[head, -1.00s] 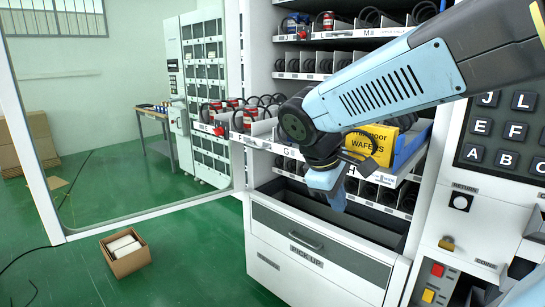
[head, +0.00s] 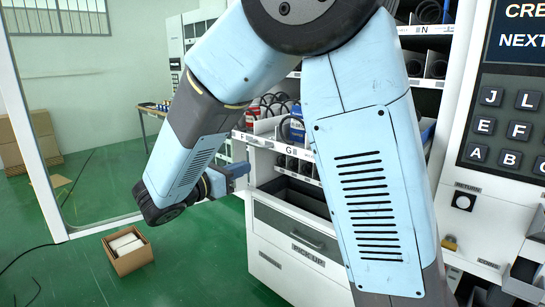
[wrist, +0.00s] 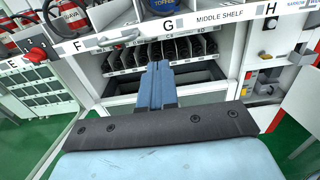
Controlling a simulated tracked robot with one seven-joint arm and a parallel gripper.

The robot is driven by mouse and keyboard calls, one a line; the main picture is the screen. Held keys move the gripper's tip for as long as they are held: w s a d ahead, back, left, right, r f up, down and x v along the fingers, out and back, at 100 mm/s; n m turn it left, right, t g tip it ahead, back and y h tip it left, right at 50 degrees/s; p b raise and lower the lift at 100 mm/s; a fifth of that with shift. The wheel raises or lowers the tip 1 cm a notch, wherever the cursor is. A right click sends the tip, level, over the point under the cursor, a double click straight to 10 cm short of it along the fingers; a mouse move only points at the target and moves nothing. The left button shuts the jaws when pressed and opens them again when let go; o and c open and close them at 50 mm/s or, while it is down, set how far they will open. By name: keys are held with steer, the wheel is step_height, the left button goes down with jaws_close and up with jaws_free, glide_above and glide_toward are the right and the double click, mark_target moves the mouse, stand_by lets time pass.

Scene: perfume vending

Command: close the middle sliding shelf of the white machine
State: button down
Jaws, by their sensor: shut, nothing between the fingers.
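The middle shelf (head: 268,143) of the white machine juts out past the machine's front. Its front strip shows letters F and G in the head view; my arm hides its right part. In the wrist view the strip of the middle shelf (wrist: 192,24) is labelled "MIDDLE SHELF" and runs across the top. My gripper (head: 240,169) is shut and empty, just outside the machine, low and near the shelf's left end. In the wrist view my gripper (wrist: 155,68) points towards the machine below the strip, under letter G. I cannot tell whether it touches anything.
Below the shelf are an open bin and the pick-up drawer (head: 300,232). The open glass door frame (head: 30,150) stands left. A cardboard box (head: 127,250) lies on the green floor. A keypad panel (head: 515,125) is at right. A red-handled part (wrist: 36,54) sits on the strip's left.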

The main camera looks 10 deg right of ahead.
mark_target(283, 151)
steer(key=x, duration=1.3)
steer(key=shift+w+d+r, duration=0.1)
steer(key=shift+w+d, duration=0.05)
steer(key=shift+w, duration=0.25)
steer(key=shift+w, duration=0.1)
